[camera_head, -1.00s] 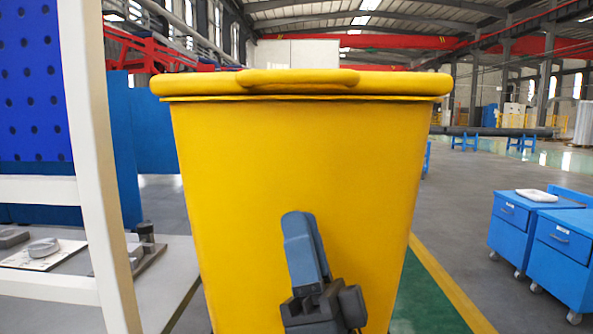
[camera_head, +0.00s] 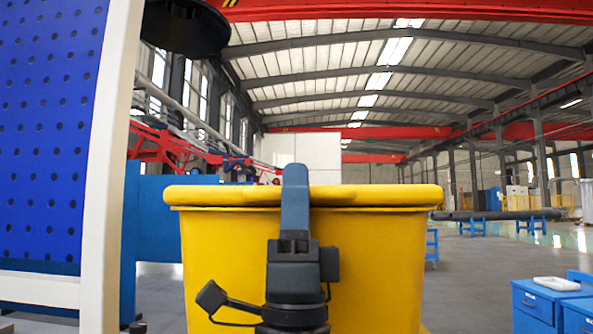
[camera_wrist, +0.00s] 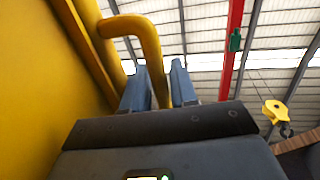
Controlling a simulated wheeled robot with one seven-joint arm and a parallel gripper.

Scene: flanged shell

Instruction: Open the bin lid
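The yellow bin (camera_head: 375,260) stands upright in front of me. Its lid (camera_head: 400,195) lies flat and closed on top, with a thick rounded rim. My gripper (camera_head: 295,175) points upward in front of the lid's near edge and hides the middle of it. In the wrist view, the yellow handle bar (camera_wrist: 147,35) curves out from the lid's rim and runs down between the two fingers of my gripper (camera_wrist: 162,68). The fingers are apart, one on each side of the bar. Any contact between finger and bar cannot be told clearly.
A blue perforated panel (camera_head: 45,130) with a pale post (camera_head: 108,180) stands close at the left. Blue cabinets (camera_head: 550,305) are at the lower right. Open floor (camera_head: 470,265) lies right of the bin.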

